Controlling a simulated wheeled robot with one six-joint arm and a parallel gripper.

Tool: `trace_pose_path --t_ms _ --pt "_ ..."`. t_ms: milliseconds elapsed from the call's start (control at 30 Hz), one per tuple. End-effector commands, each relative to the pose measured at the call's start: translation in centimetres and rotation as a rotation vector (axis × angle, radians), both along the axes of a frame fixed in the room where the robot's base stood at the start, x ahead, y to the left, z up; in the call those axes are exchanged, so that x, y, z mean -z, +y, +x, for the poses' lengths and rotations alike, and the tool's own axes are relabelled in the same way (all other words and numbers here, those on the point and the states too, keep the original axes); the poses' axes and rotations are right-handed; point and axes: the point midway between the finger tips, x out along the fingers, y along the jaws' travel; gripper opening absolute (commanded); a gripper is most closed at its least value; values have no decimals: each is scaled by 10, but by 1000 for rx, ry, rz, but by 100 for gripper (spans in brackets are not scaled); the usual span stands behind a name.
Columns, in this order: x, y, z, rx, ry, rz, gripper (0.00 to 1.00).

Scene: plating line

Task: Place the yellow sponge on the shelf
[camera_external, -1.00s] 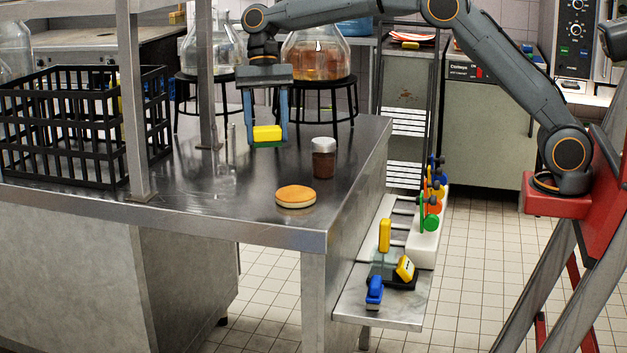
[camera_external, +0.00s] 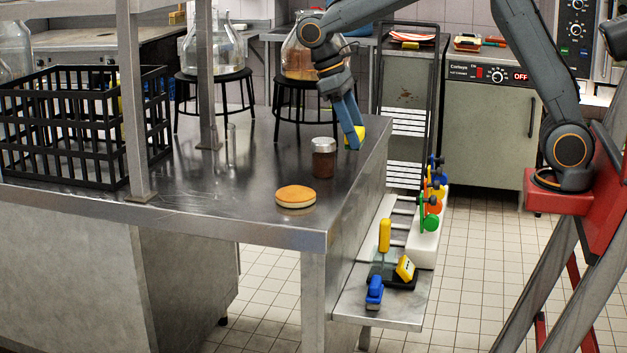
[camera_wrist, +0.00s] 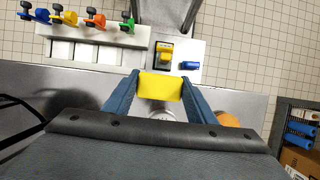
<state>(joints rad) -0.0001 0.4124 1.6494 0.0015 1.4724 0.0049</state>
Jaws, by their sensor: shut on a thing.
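The yellow sponge (camera_external: 358,134) is held between the fingers of my gripper (camera_external: 353,138), above the right edge of the steel table. In the wrist view the sponge (camera_wrist: 160,86) sits between the two blue fingers (camera_wrist: 160,92). In the external view the fingers partly hide it. The steel shelf (camera_external: 405,311) is attached low on the table's right side, below and to the front of my gripper. It also shows in the wrist view (camera_wrist: 196,48), beyond the fingers.
On the shelf are a yellow-handled scraper (camera_external: 385,236), a small yellow item (camera_external: 405,268), a blue item (camera_external: 374,291) and a white rack (camera_external: 424,249) with coloured knobs. A brown-filled jar (camera_external: 324,160) and a bun (camera_external: 296,197) stand on the table (camera_external: 230,190). A black crate (camera_external: 80,140) is left.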

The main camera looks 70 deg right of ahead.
Motion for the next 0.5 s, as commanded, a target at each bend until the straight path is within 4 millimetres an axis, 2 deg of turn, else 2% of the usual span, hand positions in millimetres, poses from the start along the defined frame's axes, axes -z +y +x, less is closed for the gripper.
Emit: trace_pose_path --t_ms 300,500 --pt "4 -5 -4 -42 3 0 30" --pt "23 -24 -18 -251 6 0 30"
